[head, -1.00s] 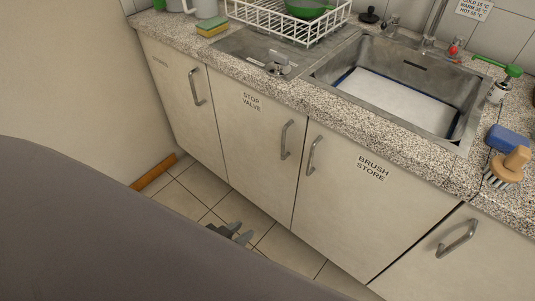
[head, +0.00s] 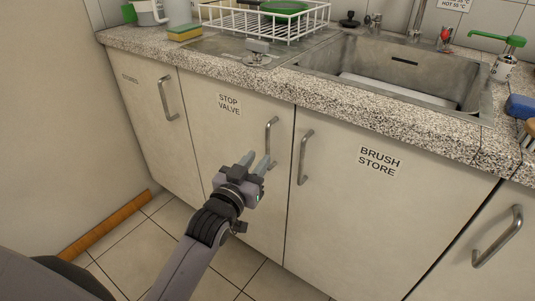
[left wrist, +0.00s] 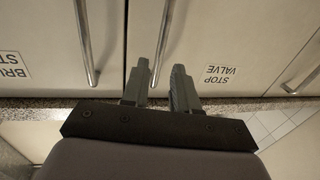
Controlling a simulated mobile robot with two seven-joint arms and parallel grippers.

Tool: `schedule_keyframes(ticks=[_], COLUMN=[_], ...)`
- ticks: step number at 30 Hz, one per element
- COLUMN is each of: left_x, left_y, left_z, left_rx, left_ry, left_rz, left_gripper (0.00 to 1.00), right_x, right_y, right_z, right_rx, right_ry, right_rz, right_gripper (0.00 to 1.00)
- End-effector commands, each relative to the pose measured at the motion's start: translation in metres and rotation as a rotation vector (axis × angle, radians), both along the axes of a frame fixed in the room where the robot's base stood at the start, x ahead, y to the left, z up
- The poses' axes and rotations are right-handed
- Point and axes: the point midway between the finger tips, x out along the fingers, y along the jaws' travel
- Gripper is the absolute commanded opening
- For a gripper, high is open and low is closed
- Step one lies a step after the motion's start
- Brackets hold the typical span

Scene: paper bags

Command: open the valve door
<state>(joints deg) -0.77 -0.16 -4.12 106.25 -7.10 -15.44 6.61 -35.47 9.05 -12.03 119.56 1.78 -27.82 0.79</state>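The valve door (head: 225,150), a pale cabinet door labelled "STOP VALVE", is shut below the worktop. Its grey bar handle (head: 271,140) stands upright near the door's right edge. My left gripper (head: 257,161) is open and empty, just in front of the handle's lower part. In the left wrist view, which is turned upside down, the valve door's handle (left wrist: 163,35) lines up with the gap between the two fingers (left wrist: 161,75). I cannot tell whether the fingers touch it. My right gripper is not in view.
The "BRUSH STORE" door (head: 380,210), also shut, has its handle (head: 305,157) close to the right of the valve door's handle. Another shut door (head: 145,110) is on the left. The granite worktop edge (head: 330,110) overhangs above. Tiled floor (head: 150,240) lies below.

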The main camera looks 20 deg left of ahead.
Motion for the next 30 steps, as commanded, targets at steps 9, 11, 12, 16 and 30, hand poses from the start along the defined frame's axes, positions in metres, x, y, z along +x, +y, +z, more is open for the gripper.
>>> schedule_keyframes(ticks=[9,11,12,16,30], left_x=[0.039,0.046,0.051,0.061,0.066], left_y=[-0.002,-0.002,-0.002,-0.003,-0.003], left_z=[-0.001,0.0,-0.001,-0.001,0.0], left_rx=[0.0,-0.001,-0.001,-0.001,-0.001], left_ry=[0.001,0.0,0.002,0.002,0.003], left_rz=[-0.001,-0.001,-0.001,-0.001,-0.001], left_gripper=[0.29,0.29,0.29,0.29,0.06], right_x=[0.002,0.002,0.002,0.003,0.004], right_y=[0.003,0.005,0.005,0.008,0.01], right_z=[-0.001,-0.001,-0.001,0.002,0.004], right_rx=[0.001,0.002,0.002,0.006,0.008], right_ry=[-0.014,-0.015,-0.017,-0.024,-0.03], right_rz=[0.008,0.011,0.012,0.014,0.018], right_gripper=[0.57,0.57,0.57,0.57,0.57])
